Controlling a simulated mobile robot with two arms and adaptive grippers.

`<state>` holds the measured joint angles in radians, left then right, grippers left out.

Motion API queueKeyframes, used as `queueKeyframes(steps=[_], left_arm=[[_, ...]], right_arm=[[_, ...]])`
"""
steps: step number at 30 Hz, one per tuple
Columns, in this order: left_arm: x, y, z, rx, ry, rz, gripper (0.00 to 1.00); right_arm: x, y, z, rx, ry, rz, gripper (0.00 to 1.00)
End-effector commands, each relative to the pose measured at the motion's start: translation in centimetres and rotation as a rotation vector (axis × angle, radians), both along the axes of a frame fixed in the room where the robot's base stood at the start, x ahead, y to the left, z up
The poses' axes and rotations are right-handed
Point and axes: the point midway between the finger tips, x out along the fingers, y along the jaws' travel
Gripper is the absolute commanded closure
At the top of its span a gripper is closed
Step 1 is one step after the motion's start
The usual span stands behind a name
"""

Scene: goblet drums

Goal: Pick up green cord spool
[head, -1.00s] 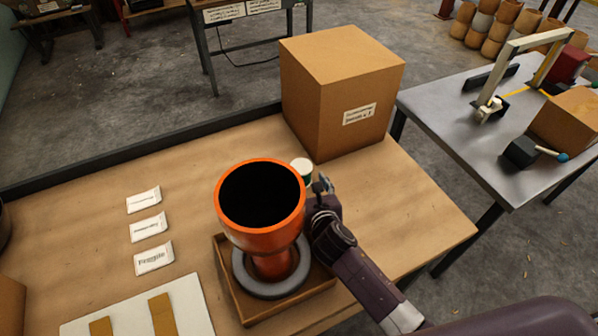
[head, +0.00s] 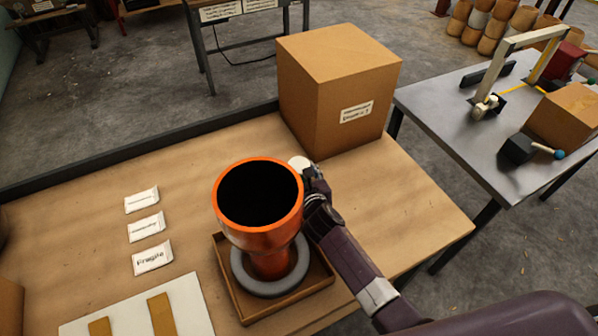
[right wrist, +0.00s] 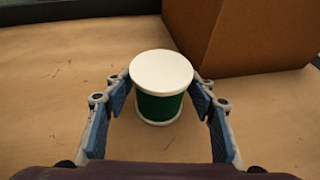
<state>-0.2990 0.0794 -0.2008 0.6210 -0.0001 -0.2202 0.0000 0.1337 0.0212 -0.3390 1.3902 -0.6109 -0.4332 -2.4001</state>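The green cord spool (right wrist: 160,106) has white end discs and a green wound middle. In the right wrist view it stands upright on the table, between the two blue-padded fingers of my right gripper (right wrist: 160,112). The fingers are apart, with a gap visible on each side of the spool. In the head view only the spool's white top (head: 299,163) shows, behind the orange goblet drum and beside my right gripper (head: 314,178). My left gripper is not in view.
An orange goblet drum (head: 255,235) stands on a grey ring in a wooden tray (head: 322,274), close to my right gripper. A large cardboard box (head: 335,85) stands just behind the spool. Label packets (head: 152,257) lie at left. The table's right front area is clear.

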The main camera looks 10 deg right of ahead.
Motion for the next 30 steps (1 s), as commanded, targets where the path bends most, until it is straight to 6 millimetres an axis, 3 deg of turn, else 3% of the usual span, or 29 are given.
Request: queueKeyframes(steps=[1, 10, 17, 23, 30], left_arm=[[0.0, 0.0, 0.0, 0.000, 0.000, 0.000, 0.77], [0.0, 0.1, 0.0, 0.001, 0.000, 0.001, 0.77], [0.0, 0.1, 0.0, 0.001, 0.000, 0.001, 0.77], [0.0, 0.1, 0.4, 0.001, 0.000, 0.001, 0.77], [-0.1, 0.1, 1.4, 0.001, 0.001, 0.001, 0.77]], right_arm=[[0.0, 0.0, 0.0, 0.000, 0.000, 0.000, 0.57], [0.0, 0.0, 0.0, 0.000, -0.001, 0.000, 0.88], [0.0, 0.0, 0.1, 0.000, -0.001, 0.000, 0.88], [0.1, -0.1, 1.4, -0.002, -0.004, 0.000, 0.88], [0.1, 0.0, 6.2, -0.002, -0.009, 0.002, 0.88]])
